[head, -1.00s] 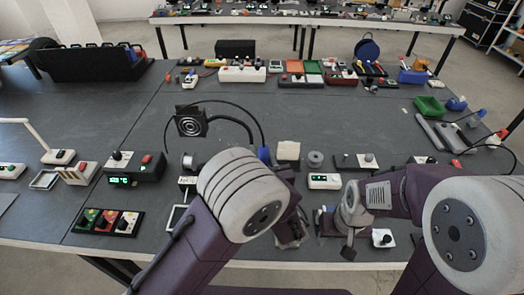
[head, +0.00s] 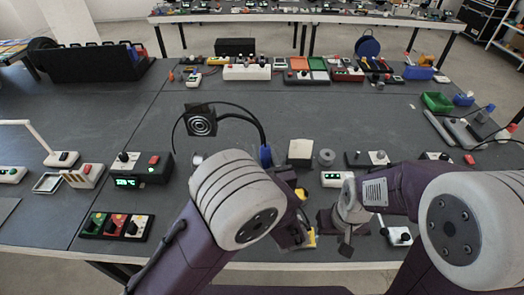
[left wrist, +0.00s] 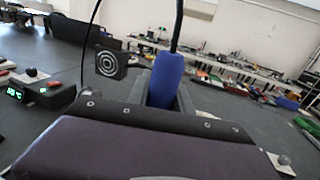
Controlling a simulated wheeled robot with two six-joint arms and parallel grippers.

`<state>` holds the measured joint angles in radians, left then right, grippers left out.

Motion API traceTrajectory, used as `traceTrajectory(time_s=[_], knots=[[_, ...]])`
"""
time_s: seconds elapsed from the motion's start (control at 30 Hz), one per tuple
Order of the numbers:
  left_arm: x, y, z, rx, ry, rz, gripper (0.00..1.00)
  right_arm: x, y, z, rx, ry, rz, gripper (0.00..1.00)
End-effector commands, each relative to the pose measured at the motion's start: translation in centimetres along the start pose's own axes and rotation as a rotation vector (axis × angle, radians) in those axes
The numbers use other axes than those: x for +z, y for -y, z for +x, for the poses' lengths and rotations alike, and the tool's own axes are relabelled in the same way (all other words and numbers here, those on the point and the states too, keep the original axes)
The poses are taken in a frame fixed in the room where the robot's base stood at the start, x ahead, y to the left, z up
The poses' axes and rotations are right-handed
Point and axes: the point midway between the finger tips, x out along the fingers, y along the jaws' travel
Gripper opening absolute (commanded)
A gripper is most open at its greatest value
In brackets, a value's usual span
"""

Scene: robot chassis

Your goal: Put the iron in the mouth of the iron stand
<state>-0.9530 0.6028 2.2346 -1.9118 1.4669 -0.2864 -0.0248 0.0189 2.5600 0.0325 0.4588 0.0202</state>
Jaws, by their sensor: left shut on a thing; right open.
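The iron shows as a blue handle (head: 265,157) with a black cable looping up from it. In the left wrist view the blue handle (left wrist: 166,80) stands nearly upright between the dark jaws. My left gripper (head: 270,166) is shut on it, mostly hidden behind my own pale arm joint. The iron's tip is hidden in both views. I cannot clearly pick out the iron stand or its mouth; a pale round part (head: 196,160) shows left of my arm joint, too small to identify. My right gripper (head: 346,238) is open, low over the table's front edge.
A black station (head: 145,168) with a green display stands left of my left arm. A beige block (head: 300,152) and a grey spool (head: 326,157) lie to the right.

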Motion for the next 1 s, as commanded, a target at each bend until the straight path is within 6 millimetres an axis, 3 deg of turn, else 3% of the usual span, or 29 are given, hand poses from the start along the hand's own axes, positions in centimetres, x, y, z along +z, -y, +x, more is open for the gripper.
traceTrajectory(time_s=[0.1, 0.3, 1.0], knots=[[-2.0, 0.0, 0.0, 0.000, 0.001, -0.001, 0.00, 0.2, 0.0, 1.8, 0.000, 0.000, 0.000, 0.46], [-3.8, 0.0, 0.0, 0.000, 0.001, -0.001, 0.00, 0.3, -0.1, 3.4, 0.000, 0.000, 0.000, 0.46], [-3.8, 0.0, 0.0, 0.000, 0.001, -0.001, 0.00, 0.3, -0.1, 3.4, 0.000, 0.000, 0.000, 0.46]])
